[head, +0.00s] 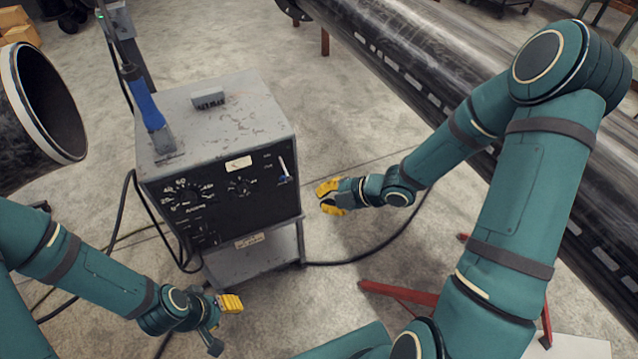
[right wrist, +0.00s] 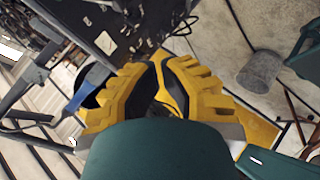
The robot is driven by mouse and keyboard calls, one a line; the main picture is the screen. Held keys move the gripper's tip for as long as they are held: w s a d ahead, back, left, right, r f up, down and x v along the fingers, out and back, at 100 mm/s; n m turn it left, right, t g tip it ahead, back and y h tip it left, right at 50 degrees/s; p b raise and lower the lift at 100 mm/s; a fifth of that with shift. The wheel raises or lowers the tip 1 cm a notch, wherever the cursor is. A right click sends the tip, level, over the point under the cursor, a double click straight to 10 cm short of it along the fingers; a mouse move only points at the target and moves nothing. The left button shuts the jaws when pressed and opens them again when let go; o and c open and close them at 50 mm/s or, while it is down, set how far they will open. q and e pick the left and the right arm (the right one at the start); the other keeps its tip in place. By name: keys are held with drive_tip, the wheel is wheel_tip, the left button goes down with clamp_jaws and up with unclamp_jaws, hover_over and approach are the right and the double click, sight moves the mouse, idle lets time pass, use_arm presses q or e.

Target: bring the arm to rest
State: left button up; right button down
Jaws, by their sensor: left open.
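My left gripper (head: 222,320) is at the lower left of the head view, in front of the grey welding machine's cart. It is open with nothing seen between its fingers; one yellow fingertip shows clearly. My right gripper (head: 329,197) hangs over the floor just right of the machine, with its two yellow fingertips pointing left. In the right wrist view the yellow fingers (right wrist: 166,92) lie close together, and I cannot tell whether they touch. No object shows in them.
The grey welding machine (head: 240,125) stands on a cart (head: 255,255), with a blue-handled tool (head: 146,104) on it. A long dark pipe (head: 420,40) runs along the right. An open pipe end (head: 15,95) is at left. Cables and a red stand leg (head: 400,292) lie low.

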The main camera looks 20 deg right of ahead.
drive_tip(key=s+a+f+m+g+h, duration=0.1)
drive_tip(key=s+a+f+m+g, duration=0.2)
drive_tip(key=m, duration=0.8)
drive_tip(key=s+a+f+m+g+h, duration=0.2)
drive_tip(key=s+a+f+m, duration=0.6)
drive_tip(key=m, duration=0.4)
drive_tip(key=shift+s+f+g+h, duration=0.3)
drive_tip(key=shift+s+f+g, duration=0.2)
drive_tip(key=shift+s, duration=0.6)
